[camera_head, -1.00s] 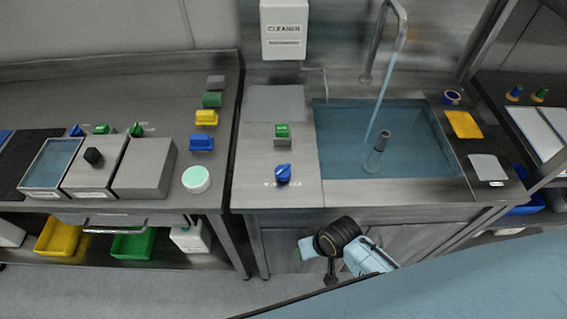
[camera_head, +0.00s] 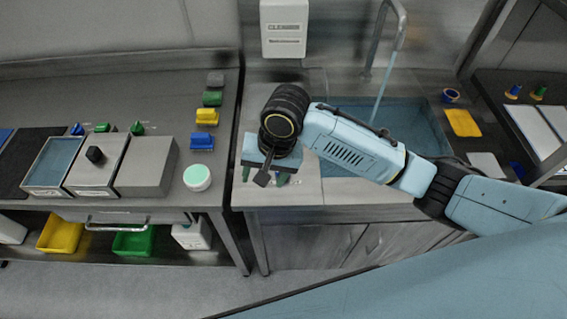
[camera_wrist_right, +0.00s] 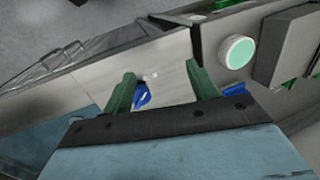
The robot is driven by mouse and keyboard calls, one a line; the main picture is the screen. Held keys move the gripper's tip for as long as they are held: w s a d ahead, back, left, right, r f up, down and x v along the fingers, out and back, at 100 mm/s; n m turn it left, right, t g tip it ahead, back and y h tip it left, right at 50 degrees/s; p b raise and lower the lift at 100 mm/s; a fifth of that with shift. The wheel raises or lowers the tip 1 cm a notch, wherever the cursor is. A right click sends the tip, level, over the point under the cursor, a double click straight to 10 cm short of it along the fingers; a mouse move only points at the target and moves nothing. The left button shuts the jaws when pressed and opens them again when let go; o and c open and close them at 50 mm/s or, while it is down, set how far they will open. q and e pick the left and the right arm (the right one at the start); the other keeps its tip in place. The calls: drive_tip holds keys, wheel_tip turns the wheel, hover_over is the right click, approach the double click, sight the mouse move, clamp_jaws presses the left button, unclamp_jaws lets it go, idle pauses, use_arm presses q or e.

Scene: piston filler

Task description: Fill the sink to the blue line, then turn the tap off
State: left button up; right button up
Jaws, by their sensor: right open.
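The sink (camera_head: 420,120) holds bluish water, and a thin stream falls from the tap spout (camera_head: 393,38) into it. My right arm now covers much of the sink, and I cannot make out a blue line. A blue knob (camera_wrist_right: 142,95) stands on the counter left of the sink. My right gripper (camera_head: 264,177) is over that counter, fingers pointing down. In the right wrist view the open green fingers (camera_wrist_right: 161,88) are on either side of the blue knob, which sits nearer one finger; I cannot tell whether they touch. My left gripper is not in view.
A round white-and-green tub (camera_head: 197,177) stands on the left bench, with yellow (camera_head: 206,116) and other coloured blocks behind it. A cleaner dispenser (camera_head: 284,28) hangs on the wall. A yellow pad (camera_head: 462,122) lies right of the sink.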

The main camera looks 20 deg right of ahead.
drive_tip(key=w+d+r+m+h, duration=0.3)
drive_tip(key=w+d+r+m, duration=0.2)
drive_tip(key=w+d+r, duration=0.1)
drive_tip(key=shift+g, duration=0.4)
wheel_tip(320, 180, down, 13)
drive_tip(key=shift+d+f+b, duration=0.1)
drive_tip(key=shift+f+b, duration=0.05)
drive_tip(key=shift+b, duration=0.65)
drive_tip(key=c, duration=1)
